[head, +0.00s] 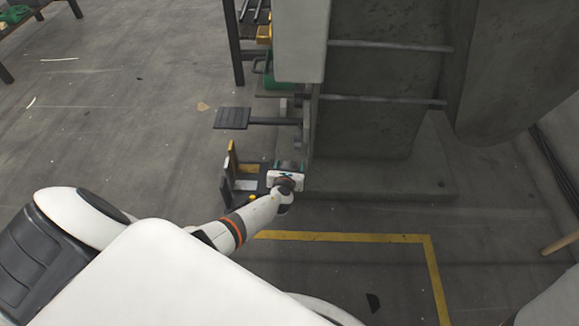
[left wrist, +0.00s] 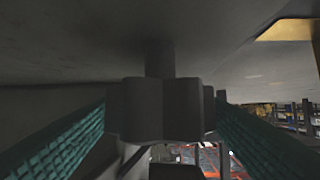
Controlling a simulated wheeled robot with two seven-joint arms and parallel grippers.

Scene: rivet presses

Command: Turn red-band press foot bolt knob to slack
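A dark grey lobed knob (left wrist: 160,108) on a short stem fills the middle of the left wrist view, under a grey surface. My left gripper (head: 286,172) is low beside the press (head: 370,110) in the head view and hides the knob there. Its teal ribbed fingers (left wrist: 162,110) lie either side of the knob, tips close to its edges; I cannot tell if they press on it. No red band shows on the press. My right gripper is not in view.
A foot pedal (head: 232,118) sticks out left of the press. A dark bracket with yellow edges (head: 230,165) stands just left of my left gripper. A yellow floor line (head: 340,237) runs in front of the press base. Open floor lies to the left.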

